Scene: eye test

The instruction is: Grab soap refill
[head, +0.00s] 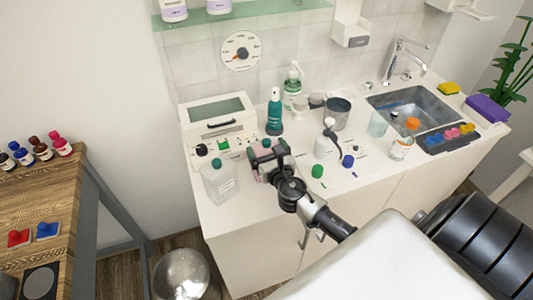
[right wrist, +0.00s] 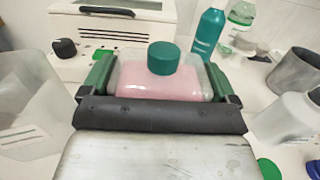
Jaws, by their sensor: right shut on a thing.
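A see-through bottle of pink liquid (right wrist: 135,81) with a dark green cap (right wrist: 163,57) shows in the right wrist view; I take it to be the soap refill. My right gripper (head: 268,158) is over the left part of the white counter in the head view. In the right wrist view its two green fingers (right wrist: 157,78) are shut on the bottle, one on each side. The bottle looks upright. Its lower part is hidden behind the dark gripper bar. In the head view the gripper covers most of it. My left gripper is not in view.
A white box appliance (head: 219,127) and a teal bottle (head: 274,112) stand behind. A white bottle (head: 327,145), a grey cup (head: 336,114) and the sink (head: 413,107) are to the right. The counter's front left is clear.

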